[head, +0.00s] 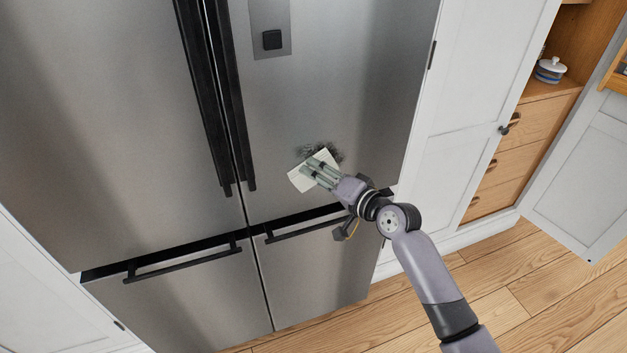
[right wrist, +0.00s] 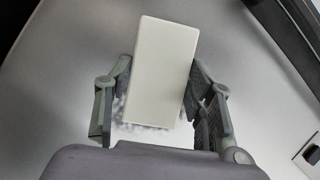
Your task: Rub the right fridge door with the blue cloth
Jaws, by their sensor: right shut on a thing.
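The right fridge door (head: 360,90) is brushed steel and shut. A dark smudge (head: 332,150) marks its lower part. No blue cloth shows. My left gripper is out of view.
Long black vertical handles (head: 233,100) stand left of the cloth, and a black drawer handle (head: 305,228) runs just below it. A dark dispenser (head: 272,40) is higher on the door. White cabinet doors (head: 465,110) stand to the right, one open (head: 590,180) over the wooden floor.

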